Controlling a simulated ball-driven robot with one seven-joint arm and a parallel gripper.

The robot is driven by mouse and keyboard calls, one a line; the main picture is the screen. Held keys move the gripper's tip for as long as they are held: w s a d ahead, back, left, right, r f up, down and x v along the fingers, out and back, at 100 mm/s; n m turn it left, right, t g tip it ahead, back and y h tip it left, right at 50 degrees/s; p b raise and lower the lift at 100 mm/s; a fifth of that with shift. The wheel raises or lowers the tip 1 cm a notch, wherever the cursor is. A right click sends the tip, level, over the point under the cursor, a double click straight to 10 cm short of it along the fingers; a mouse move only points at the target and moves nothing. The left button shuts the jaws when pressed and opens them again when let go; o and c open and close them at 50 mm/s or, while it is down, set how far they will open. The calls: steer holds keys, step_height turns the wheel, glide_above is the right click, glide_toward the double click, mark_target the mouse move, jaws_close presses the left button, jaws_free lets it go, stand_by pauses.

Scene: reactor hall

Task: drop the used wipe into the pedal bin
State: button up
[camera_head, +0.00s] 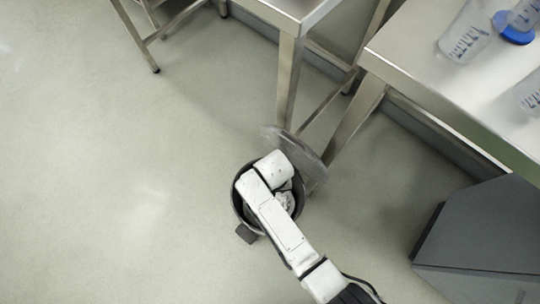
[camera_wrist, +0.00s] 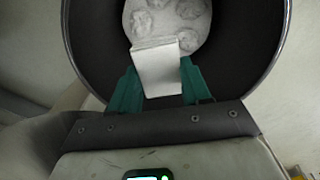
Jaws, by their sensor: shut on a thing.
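The used wipe (camera_wrist: 157,70) is a pale, folded piece held between the green fingertips of my gripper (camera_wrist: 157,84) in the wrist view. The gripper is shut on it, over the mouth of the pedal bin. The pedal bin (camera_head: 236,203) stands on the floor in the head view, round and dark, with its lid (camera_head: 307,158) raised at the back and its pedal (camera_head: 246,234) at the front. In the wrist view the bin's dark inner wall (camera_wrist: 92,40) surrounds the wipe, and crumpled white pieces (camera_wrist: 190,10) lie at the bottom. My arm hides the gripper in the head view.
Steel tables stand behind the bin (camera_head: 289,75) and at the right (camera_head: 420,60); clear beakers (camera_head: 464,36) and a blue item (camera_head: 513,28) are on the right one. A dark grey block (camera_head: 480,235) stands at lower right. The floor at left is free.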

steer(key=o, duration=1.2)
steer(key=shift+r, duration=0.1)
step_height(320, 180, up, 11)
steer(key=p, duration=0.4)
steer(key=shift+f, duration=0.2)
